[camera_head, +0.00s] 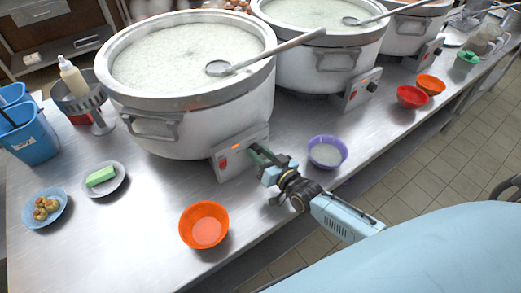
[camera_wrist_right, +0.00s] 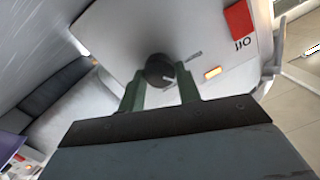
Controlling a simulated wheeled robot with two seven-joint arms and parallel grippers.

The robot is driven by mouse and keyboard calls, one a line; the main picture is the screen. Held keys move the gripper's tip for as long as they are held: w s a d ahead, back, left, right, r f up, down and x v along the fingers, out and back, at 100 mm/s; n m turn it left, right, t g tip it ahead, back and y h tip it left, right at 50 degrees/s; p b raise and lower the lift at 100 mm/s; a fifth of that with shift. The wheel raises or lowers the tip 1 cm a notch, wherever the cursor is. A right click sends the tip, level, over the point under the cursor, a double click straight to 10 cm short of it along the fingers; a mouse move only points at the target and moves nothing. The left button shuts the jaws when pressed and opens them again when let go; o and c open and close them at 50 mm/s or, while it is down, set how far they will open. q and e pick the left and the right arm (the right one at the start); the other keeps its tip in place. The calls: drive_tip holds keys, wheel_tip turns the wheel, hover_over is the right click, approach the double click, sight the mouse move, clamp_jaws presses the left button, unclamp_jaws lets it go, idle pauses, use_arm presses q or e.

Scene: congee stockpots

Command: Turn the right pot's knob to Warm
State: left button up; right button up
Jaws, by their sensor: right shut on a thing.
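The nearest white stockpot (camera_head: 200,122), full of pale congee, has a metal control box (camera_head: 228,160) at its lower front. My right gripper (camera_head: 256,153) reaches that box from the lower right and hides its knob in the head view. In the right wrist view the dark round knob (camera_wrist_right: 159,70) with a pale pointer line sits between the green fingertips of my gripper (camera_wrist_right: 162,86), which is shut on it. My left gripper is not in view.
A second stockpot (camera_head: 325,68) with its own control box (camera_head: 359,90) and a third (camera_head: 407,38) stand farther right. A purple bowl (camera_head: 327,153) is close beside my right gripper. An orange bowl (camera_head: 204,226) stands in front, near the counter edge.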

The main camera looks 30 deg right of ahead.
drive_tip(key=n+p, duration=0.1)
drive_tip(key=n, duration=0.2)
drive_tip(key=shift+r, duration=0.15)
drive_tip(key=shift+a+n+h+p, duration=0.1)
drive_tip(key=shift+n+h+p, duration=0.35)
drive_tip(key=shift+n, duration=1.15)
drive_tip(key=o, duration=1)
drive_tip(key=shift+c, duration=0.2)
drive_tip(key=s+d, duration=0.2)
drive_tip(key=s, duration=1.1)
drive_tip(key=shift+s+r+p, duration=0.15)
drive_tip(key=shift+r+p, duration=0.2)
drive_tip(key=shift+r, duration=0.1)
